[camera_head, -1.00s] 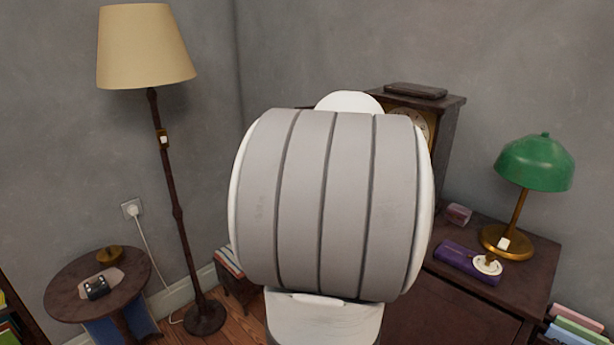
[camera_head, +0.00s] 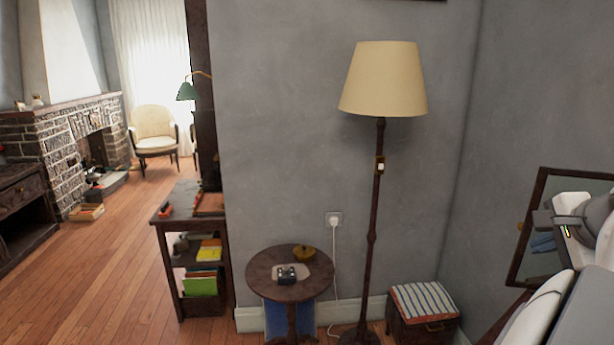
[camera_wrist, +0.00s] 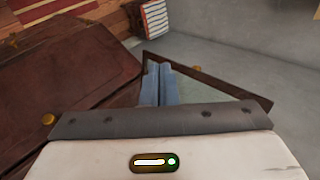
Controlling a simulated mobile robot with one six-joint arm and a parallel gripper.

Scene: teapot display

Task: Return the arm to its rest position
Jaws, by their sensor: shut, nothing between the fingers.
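My arm shows at the right edge of the camera_head view as white and grey links, partly cut off by the frame. My gripper (camera_head: 543,243) has bluish fingers there, in front of or close to a dark-framed panel (camera_head: 522,262). In the wrist view my gripper (camera_wrist: 158,72) is shut, its two blue fingers side by side with nothing between them. The framed panel (camera_wrist: 225,90) lies beyond the fingers in that view; whether they touch it I cannot tell.
A floor lamp (camera_head: 378,205) stands near the corner, with a small round table (camera_head: 262,268) to its left and a striped-top stool (camera_head: 424,303) to its right. A shelf (camera_head: 178,240) stands farther left. Open wooden floor (camera_head: 110,270) lies at the left.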

